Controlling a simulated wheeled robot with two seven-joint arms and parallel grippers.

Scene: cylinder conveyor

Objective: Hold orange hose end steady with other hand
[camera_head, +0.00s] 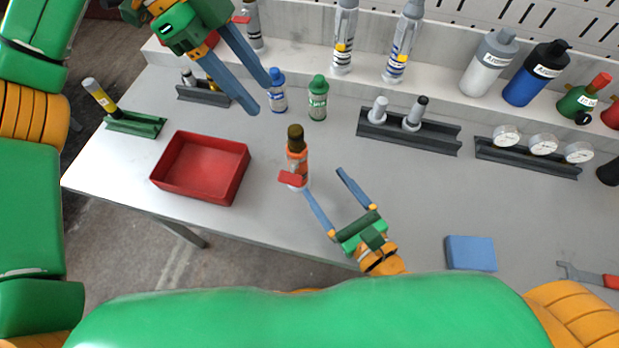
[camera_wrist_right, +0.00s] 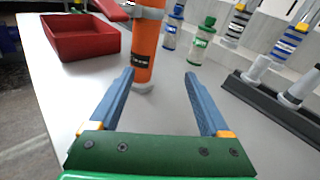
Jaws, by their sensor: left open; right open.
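The orange hose end (camera_head: 297,162) stands upright on the table, with a brown top, a grey band and a red lever at its side. In the right wrist view its orange body (camera_wrist_right: 145,55) rises past the top edge, just beyond the left fingertip. My right gripper (camera_head: 322,180) is open and empty, low over the table, its fingers pointing toward the hose end but not around it. My left gripper (camera_head: 262,97) is open in the air at the upper left, its blue fingers above the table near the blue-capped bottle, holding nothing visible.
A red tray (camera_head: 160,183) lies left of the hose end. Blue-capped (camera_head: 277,92) and green-capped (camera_head: 317,100) bottles stand behind it. Dark racks (camera_head: 380,131) line the back. A blue block (camera_head: 470,253) and a wrench (camera_head: 590,277) lie at right. The middle right is clear.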

